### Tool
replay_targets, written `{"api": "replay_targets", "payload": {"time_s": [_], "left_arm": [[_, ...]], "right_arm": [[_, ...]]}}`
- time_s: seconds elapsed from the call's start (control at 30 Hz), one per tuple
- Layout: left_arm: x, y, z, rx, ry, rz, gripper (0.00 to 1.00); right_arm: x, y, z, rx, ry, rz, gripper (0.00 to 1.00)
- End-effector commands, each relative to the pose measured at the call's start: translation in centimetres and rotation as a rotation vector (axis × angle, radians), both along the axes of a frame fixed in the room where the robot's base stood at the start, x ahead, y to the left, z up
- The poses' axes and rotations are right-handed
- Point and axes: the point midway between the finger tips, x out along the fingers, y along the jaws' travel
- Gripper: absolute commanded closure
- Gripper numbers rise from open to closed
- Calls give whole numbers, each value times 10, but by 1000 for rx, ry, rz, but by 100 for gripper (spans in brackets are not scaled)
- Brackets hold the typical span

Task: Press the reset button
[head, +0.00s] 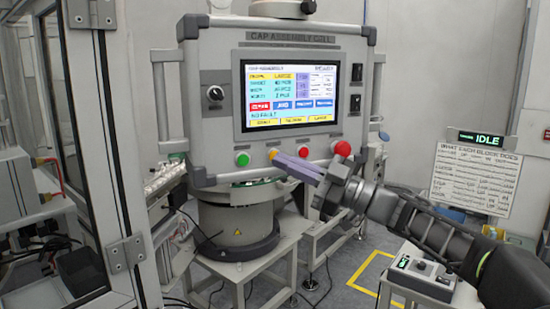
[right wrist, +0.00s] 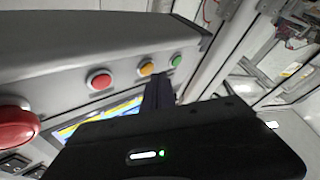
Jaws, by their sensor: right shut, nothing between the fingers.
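A row of buttons runs along the lower edge of the grey control panel (head: 220,175): a green button (head: 242,159), a yellow-orange button (head: 272,153), a small red button (head: 303,152) and a large red mushroom button (head: 343,148). No readable label marks which is reset. My right gripper (head: 279,161) is shut and empty, its fingertips at or just in front of the yellow-orange button; contact cannot be told. In the right wrist view the fingers (right wrist: 158,92) point towards the yellow-orange button (right wrist: 146,68), beside the green button (right wrist: 176,61). My left gripper is out of view.
The lit screen (head: 290,95) sits above the buttons, with a black selector knob (head: 215,93) to its left. A round feeder bowl (head: 237,225) stands below the panel. A sign at right reads IDLE (head: 488,139). A small control box (head: 422,274) is at lower right.

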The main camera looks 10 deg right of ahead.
Motion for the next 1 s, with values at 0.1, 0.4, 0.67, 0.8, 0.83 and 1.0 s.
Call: {"api": "replay_targets", "payload": {"time_s": [0.1,0.4,0.67,0.8,0.83,1.0], "left_arm": [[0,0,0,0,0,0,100],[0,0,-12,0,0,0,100],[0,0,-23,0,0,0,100],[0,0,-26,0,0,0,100],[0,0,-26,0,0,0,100],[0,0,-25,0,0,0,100]], "right_arm": [[0,0,0,0,0,0,100],[-20,-5,-2,-1,-2,-1,100],[-47,-11,-2,-1,-2,-1,100],[-57,-13,-1,1,0,-1,100],[-58,-13,-1,1,0,-1,100],[-59,-13,0,1,1,0,100]]}}
